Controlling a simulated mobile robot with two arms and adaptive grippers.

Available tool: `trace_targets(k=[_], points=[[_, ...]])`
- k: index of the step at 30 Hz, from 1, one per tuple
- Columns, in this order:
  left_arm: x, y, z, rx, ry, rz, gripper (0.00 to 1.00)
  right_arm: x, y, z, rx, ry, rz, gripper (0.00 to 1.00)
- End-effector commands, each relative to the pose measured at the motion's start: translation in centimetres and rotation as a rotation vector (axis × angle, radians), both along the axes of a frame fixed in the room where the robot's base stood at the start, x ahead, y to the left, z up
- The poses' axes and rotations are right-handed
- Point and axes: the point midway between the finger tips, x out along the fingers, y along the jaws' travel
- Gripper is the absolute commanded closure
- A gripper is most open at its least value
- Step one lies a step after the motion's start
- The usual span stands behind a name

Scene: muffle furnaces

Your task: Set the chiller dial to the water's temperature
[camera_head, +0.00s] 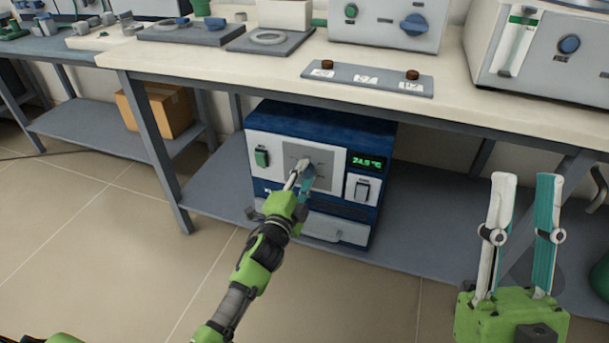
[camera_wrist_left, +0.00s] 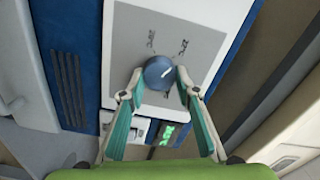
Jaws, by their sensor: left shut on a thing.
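The chiller (camera_head: 330,118) is a blue and white box on the shelf under the bench. Its green display (camera_head: 367,162) seems to read 24.5 °C; it also shows in the left wrist view (camera_wrist_left: 168,132), upside down. The blue dial (camera_wrist_left: 158,70) sits on a grey panel (camera_head: 320,156) with printed marks too small to read surely. A pale line on the dial slants towards the upper right in the left wrist view. My left gripper (camera_wrist_left: 158,80) is shut on the dial, one finger on each side, mostly hiding it in the head view. My right gripper (camera_head: 522,205) is open and empty.
The chiller has a green switch (camera_head: 262,158) and a dark switch (camera_head: 362,190). The bench top (camera_head: 290,70) overhangs it, with grey instruments and a plate with brown knobs (camera_head: 368,79) on top. A cardboard box (camera_head: 165,110) stands on the shelf at left. The floor in front is clear.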

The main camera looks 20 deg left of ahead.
Motion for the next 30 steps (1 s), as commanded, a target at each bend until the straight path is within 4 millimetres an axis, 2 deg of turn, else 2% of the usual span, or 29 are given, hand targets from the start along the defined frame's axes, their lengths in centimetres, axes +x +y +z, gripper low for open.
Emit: trace_targets(k=[10,11,12,13,24,30], points=[[0.0,0.1,-0.1,-0.002,0.002,0.002,0.92,0.0,0.0,0.0,-0.001,0.003,0.0,0.73],[0.0,0.1,-0.1,-0.001,0.002,0.002,0.68,0.0,0.0,0.0,-0.001,0.002,0.0,0.73],[0.0,0.1,-0.1,-0.001,0.002,0.002,0.57,0.0,0.0,0.0,-0.001,0.002,0.0,0.73],[0.0,0.1,-0.1,-0.001,0.002,0.002,0.53,0.0,0.0,0.0,-0.001,0.002,0.0,0.73],[-0.2,0.0,-0.1,-0.001,0.001,0.001,0.53,0.1,0.0,0.0,-0.001,0.003,-0.001,0.73],[-2.7,0.1,-0.2,0.0,0.003,0.001,0.53,0.1,0.0,0.0,-0.001,0.002,-0.001,0.73]])
